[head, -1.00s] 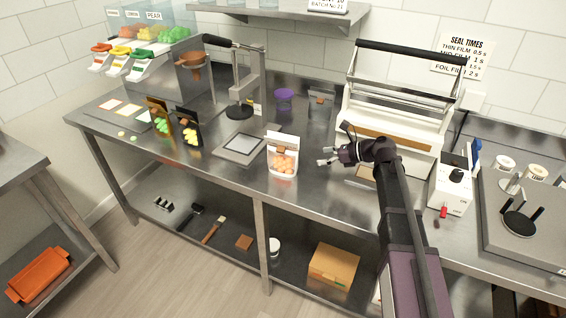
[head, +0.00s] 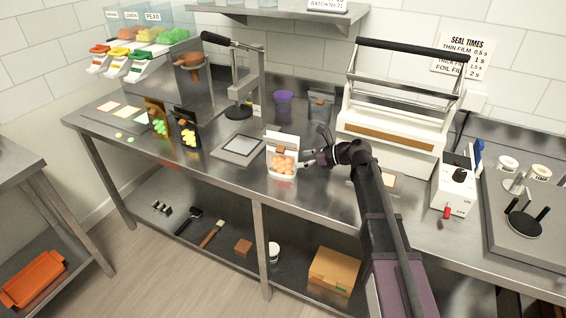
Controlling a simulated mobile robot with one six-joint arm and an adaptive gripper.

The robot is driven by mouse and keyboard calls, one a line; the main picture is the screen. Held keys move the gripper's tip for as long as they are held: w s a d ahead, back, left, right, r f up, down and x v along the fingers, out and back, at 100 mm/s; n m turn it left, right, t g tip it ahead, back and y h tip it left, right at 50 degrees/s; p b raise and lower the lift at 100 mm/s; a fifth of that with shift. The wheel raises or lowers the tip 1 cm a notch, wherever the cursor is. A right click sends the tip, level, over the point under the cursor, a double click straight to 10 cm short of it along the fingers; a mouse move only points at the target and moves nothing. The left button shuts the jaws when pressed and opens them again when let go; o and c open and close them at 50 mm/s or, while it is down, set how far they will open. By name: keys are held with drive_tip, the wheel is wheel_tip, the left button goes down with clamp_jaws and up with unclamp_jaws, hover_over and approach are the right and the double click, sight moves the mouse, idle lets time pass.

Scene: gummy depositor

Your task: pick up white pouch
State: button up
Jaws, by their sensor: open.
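The white pouch (head: 282,141) stands upright near the front of the steel counter, in the middle of the head view. It has a clear window showing orange gummies and a small brown patch above them. My gripper (head: 308,158) is open just to the right of the pouch, with its fingers pointing left toward it. One fingertip appears close to the pouch's right side; I cannot tell whether it touches. The arm reaches in from the lower right.
A grey square plate (head: 239,149) lies left of the pouch. A black pouch (head: 187,128) and a brown pouch (head: 158,118) stand further left. A large sealer (head: 392,125) stands behind my gripper. A purple cup (head: 283,102) and a grey pouch (head: 320,103) are behind.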

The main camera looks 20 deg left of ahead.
sight(287, 161)
drive_tip(key=shift+b+x, duration=0.95)
drive_tip(key=shift+x, duration=1.65)
drive_tip(key=shift+s, duration=0.1)
drive_tip(key=c, duration=1.3)
